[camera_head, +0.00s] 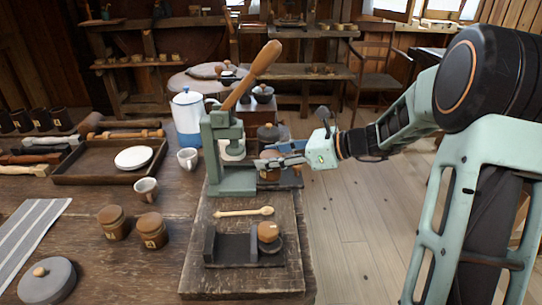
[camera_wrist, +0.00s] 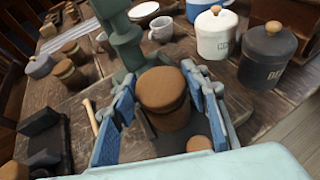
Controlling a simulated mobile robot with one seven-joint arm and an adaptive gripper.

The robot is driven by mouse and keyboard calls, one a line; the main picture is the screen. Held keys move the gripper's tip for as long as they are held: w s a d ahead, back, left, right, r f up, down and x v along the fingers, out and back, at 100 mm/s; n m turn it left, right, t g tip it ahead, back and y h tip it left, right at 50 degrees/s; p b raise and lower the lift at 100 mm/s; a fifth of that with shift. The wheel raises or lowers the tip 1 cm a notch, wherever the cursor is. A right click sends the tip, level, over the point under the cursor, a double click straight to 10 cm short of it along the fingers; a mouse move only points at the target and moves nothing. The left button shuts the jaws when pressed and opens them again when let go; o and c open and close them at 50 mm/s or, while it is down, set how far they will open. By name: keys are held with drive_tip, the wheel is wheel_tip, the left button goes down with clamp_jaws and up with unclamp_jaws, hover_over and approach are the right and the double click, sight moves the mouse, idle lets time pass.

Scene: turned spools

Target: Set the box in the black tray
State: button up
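A round wooden box with a brown lid (camera_wrist: 162,90) stands between my fingers in the wrist view. In the head view its brown side (camera_head: 268,173) shows partly below my gripper (camera_head: 281,161). My gripper also shows in the wrist view (camera_wrist: 160,112), open, its blue-padded fingers on either side of the box. I see a slight gap at the left pad; contact on the right is unclear. A low black tray-like piece (camera_head: 230,248) with a raised left end lies on the front of the wooden board; it shows at the left of the wrist view (camera_wrist: 42,132).
A green press (camera_head: 233,180) with a long wooden handle stands close left of my gripper. A wooden spoon (camera_head: 244,211) lies between it and the black piece. A wooden-topped round item (camera_head: 268,232) sits at that piece's right end. Two lidded jars (camera_head: 151,232) stand left.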

drive_tip(key=o, duration=0.3)
drive_tip(key=shift+r, duration=0.15)
drive_tip(key=shift+d+r, duration=0.2)
drive_tip(key=shift+d, duration=0.05)
drive_tip(key=p+v, duration=0.2)
drive_tip(key=v, duration=0.9)
drive_tip(key=shift+s+d+p, duration=0.15)
drive_tip(key=shift+d+p, duration=0.05)
drive_tip(key=shift+p, duration=0.2)
drive_tip(key=shift+r, duration=0.1)
